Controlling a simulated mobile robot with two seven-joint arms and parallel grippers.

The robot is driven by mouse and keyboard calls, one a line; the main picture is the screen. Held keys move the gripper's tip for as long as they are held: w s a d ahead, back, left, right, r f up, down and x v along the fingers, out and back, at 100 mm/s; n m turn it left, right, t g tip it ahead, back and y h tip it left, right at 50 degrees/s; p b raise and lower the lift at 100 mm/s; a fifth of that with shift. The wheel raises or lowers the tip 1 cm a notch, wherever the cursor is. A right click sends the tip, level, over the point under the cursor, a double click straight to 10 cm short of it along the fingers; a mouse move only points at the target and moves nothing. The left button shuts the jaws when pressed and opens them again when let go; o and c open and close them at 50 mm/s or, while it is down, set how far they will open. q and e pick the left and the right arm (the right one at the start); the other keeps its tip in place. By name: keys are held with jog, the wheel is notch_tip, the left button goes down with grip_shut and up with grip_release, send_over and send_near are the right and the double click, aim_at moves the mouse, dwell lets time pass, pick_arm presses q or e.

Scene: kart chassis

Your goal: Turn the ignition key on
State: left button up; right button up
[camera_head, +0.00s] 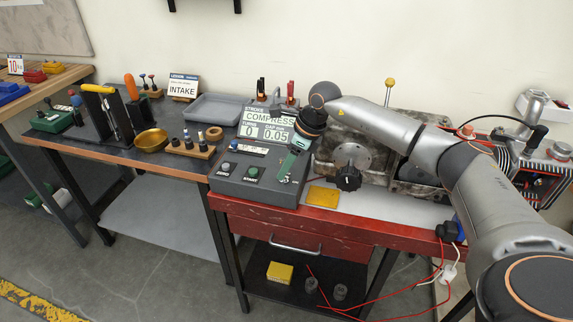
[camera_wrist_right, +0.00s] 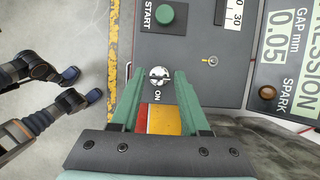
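The ignition switch (camera_wrist_right: 159,75), a round silver face with a key-like piece, sits on the grey control console (camera_head: 226,190) beside the printed word ON in the right wrist view. My right gripper (camera_head: 287,175) reaches down over the right side of the console. In the wrist view its two green fingers (camera_wrist_right: 158,88) are apart, with the switch between their tips and visible floor of the gap empty of any held thing. Contact with the key cannot be told. In the head view the gripper hides the switch. My left gripper is in neither view.
A green START button (camera_wrist_right: 163,14) is close to the switch. The COMPRESSION display (camera_head: 269,124) stands behind. A black knob (camera_head: 348,178) and a yellow pad (camera_head: 323,197) are to the right. The red bench edge (camera_head: 300,222) is in front.

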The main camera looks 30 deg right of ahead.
grip_shut()
jog(key=shift+r+m, duration=0.1)
jog(key=shift+m, duration=0.2)
jog(key=shift+m+h+p, duration=0.35)
jog(key=shift+m+h, duration=0.05)
jog(key=shift+m, duration=0.5)
jog(key=m+t+h, duration=0.1)
jog(key=m, duration=0.1)
jog(key=shift+a+m, duration=0.15)
jog(key=shift+m, duration=0.15)
jog(key=m+h, duration=0.1)
jog(key=m, duration=0.3)
jog(key=shift+a+m+h+b, duration=0.15)
jog(key=shift+m+h+b, duration=0.15)
jog(key=shift+h+b, duration=0.1)
jog(key=m+h, duration=0.1)
jog(key=m, duration=0.1)
jog(key=m+h+b, duration=0.1)
jog(key=m, duration=0.2)
jog(key=shift+a+g, duration=0.1)
jog(key=shift+g, duration=0.2)
jog(key=shift+w+m+g+h+b, duration=0.1)
jog(key=shift+m+g+h+b, duration=0.35)
jog(key=shift+m, duration=1.15)
